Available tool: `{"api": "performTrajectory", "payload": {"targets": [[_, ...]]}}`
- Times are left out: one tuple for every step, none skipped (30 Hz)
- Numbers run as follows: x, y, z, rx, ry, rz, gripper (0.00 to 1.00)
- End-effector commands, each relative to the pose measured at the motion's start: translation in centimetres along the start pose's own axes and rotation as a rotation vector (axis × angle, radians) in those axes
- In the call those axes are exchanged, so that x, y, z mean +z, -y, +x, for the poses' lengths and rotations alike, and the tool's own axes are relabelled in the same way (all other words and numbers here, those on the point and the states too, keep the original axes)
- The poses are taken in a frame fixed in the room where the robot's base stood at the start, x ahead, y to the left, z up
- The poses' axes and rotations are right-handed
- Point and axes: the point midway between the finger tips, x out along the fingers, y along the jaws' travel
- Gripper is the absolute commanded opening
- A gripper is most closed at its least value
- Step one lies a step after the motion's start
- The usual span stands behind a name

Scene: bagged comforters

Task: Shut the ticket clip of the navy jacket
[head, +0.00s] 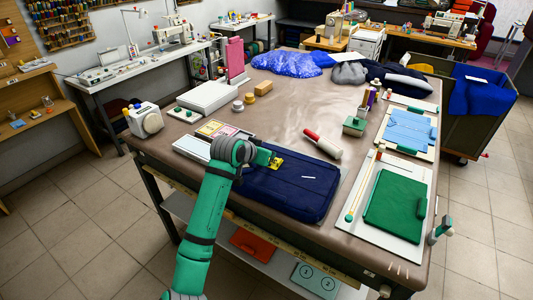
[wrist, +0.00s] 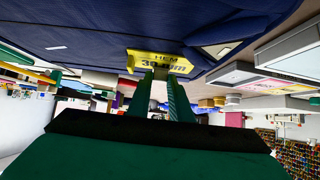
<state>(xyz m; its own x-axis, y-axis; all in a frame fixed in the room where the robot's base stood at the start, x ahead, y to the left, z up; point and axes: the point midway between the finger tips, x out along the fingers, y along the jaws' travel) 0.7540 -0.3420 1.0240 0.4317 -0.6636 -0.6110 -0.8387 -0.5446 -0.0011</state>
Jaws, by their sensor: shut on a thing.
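The navy jacket (head: 295,192) lies folded flat near the front edge of the brown table. In the wrist view the jacket (wrist: 75,30) fills the top of the picture, which looks upside down. The yellow ticket clip (head: 278,162) sits at the jacket's far edge; in the wrist view it (wrist: 150,60) reads "HEM 30 mm". My gripper (head: 269,158) is at the clip, its two green fingers (wrist: 168,75) shut on it from the side. The fingers hide part of the clip, and I cannot tell whether its jaws are closed on the cloth.
A tray with coloured cards (head: 218,130) stands left of the jacket. A red-and-white roller (head: 322,144) lies behind it. A board with a green folded piece (head: 396,205) lies to the right. Spools and a yellow block (head: 263,88) stand farther back. The table's middle is clear.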

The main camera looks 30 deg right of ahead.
Motion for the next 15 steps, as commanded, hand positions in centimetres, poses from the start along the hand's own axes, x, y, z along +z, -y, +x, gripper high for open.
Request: {"api": "performTrajectory", "payload": {"targets": [[0.06, -0.18, 0.14, 0.003, 0.001, 0.001, 0.00], [0.06, -0.19, 0.14, 0.003, 0.001, 0.001, 0.00], [0.06, -0.21, 0.16, 0.003, 0.001, 0.001, 0.00], [0.07, -0.22, 0.16, 0.004, 0.001, 0.001, 0.00], [0.07, -0.22, 0.17, 0.004, 0.002, 0.001, 0.00], [0.08, -0.23, 0.17, 0.004, 0.002, 0.001, 0.00], [0.08, -0.23, 0.18, 0.004, 0.002, 0.000, 0.00], [0.09, -0.24, 0.18, 0.004, 0.002, 0.000, 0.00], [0.10, -0.24, 0.19, 0.004, 0.002, 0.000, 0.23], [0.10, -0.23, 0.19, 0.004, 0.002, 0.000, 0.30], [0.10, -0.22, 0.19, 0.004, 0.003, 0.000, 0.38], [0.11, -0.20, 0.17, 0.004, 0.002, 0.000, 0.38], [0.11, -0.15, 0.14, 0.003, 0.002, 0.000, 0.38], [0.13, -0.09, 0.11, 0.002, 0.002, -0.001, 0.38], [0.13, -0.07, 0.09, 0.002, 0.002, -0.001, 0.38]]}}
